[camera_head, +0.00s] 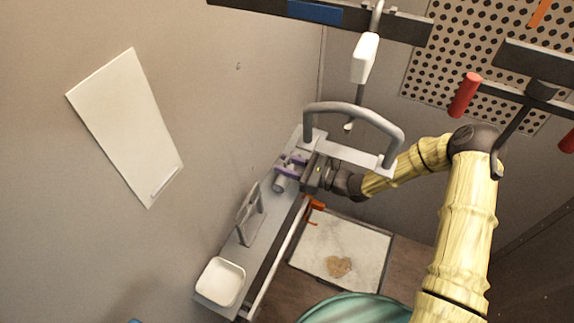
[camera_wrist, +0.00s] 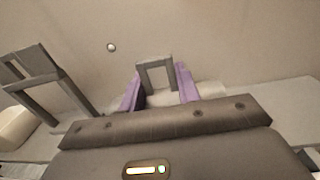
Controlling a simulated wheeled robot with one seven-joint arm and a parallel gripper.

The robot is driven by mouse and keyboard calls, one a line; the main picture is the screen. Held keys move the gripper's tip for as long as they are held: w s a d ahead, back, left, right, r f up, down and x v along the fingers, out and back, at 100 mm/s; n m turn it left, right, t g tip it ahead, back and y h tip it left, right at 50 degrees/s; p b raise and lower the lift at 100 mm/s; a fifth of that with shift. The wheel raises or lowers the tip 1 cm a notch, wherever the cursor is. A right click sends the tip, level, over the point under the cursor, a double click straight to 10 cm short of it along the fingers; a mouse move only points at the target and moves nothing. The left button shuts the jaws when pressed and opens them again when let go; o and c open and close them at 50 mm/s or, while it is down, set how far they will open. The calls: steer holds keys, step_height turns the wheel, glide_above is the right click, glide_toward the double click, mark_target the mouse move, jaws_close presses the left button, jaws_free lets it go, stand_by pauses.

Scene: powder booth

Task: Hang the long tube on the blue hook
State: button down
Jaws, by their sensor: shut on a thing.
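A blue plate (camera_head: 314,12) marks the dark bar at the top. The hook at that plate is not clearly visible.
A grey arch (camera_head: 353,108) on a pale base is beside my wrist. A white piece (camera_head: 364,58) hangs from the bar, and a red cylinder (camera_head: 464,95) hangs at right. A grey frame (camera_head: 248,214) and white dish (camera_head: 221,281) stand farther along the ledge.

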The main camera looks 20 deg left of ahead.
steer(key=shift+r+p, duration=0.9)
steer(key=shift+r, duration=0.5)
steer(key=shift+a, duration=0.1)
steer(key=d+f+m+t+h, duration=0.5)
steer(key=d+h, duration=0.1)
steer(key=d, duration=0.5)
steer(key=w+d+f+m+t+h, duration=0.1)
steer(key=d+f+m+t+h, duration=0.4)
steer(key=d, duration=0.7)
steer(key=d+f+m+t+h, duration=0.6)
steer(key=d+m+t+h, duration=0.1)
steer(key=d, duration=0.4)
steer(key=shift+w+d, duration=0.3)
steer(key=shift+d, duration=0.1)
